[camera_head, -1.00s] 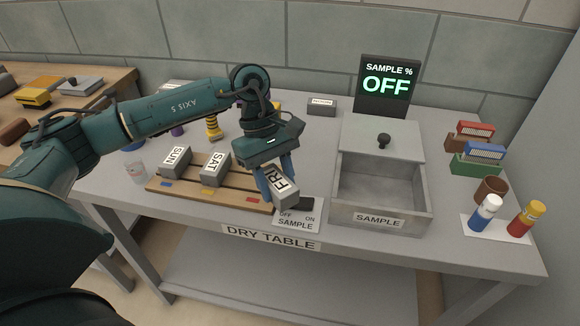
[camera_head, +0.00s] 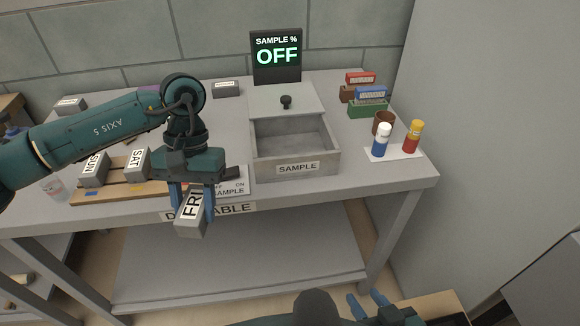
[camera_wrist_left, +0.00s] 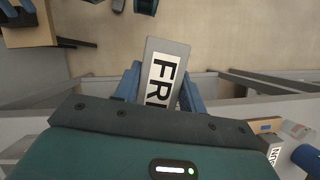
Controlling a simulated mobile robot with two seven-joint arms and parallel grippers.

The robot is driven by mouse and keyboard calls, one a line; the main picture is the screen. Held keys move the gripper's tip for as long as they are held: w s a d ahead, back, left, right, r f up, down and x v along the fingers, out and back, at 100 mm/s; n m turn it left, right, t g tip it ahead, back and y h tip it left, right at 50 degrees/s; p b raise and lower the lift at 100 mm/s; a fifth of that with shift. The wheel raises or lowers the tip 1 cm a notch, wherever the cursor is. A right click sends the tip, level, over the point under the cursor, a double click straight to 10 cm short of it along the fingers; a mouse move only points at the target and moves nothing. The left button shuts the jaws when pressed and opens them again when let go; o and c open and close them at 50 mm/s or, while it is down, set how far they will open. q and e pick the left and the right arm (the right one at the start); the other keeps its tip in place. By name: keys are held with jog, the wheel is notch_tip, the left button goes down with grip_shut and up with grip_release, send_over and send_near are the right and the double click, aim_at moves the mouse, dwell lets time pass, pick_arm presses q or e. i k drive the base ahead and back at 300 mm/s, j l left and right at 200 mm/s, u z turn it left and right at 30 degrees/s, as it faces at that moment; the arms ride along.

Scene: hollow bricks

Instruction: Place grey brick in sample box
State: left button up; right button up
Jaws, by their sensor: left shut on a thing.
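The grey brick labelled FRI (camera_head: 190,216) is held in my left gripper (camera_head: 195,208), which is shut on it. The brick hangs tilted in front of the table's front edge, left of the sample box. It also shows between the fingers in the left wrist view (camera_wrist_left: 163,75). The sample box (camera_head: 326,164), an open grey box labelled SAMPLE, stands on the table and looks empty. Its lid panel with a black knob (camera_head: 286,102) lies at its back. My right gripper (camera_head: 370,306) is at the bottom of the head view, its fingers apart with nothing visible between them.
Bricks SAT (camera_head: 137,163) and SUN (camera_head: 95,170) sit on a wooden rack (camera_head: 85,198). The SAMPLE switch plate (camera_head: 234,188) lies between rack and box. Blue and red bottles (camera_head: 381,142) stand right of the box. The display (camera_head: 276,56) reads OFF.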

aim_at(292, 152)
jog(key=k+z, duration=0.2)
jog(key=z, duration=0.2)
jog(key=k+z, duration=0.15)
jog(key=z, duration=0.25)
jog(key=j+z, duration=0.4)
jog(key=j, duration=0.15)
jog(key=i+j, duration=0.1)
jog(key=j, duration=0.35)
jog(key=i, duration=0.5)
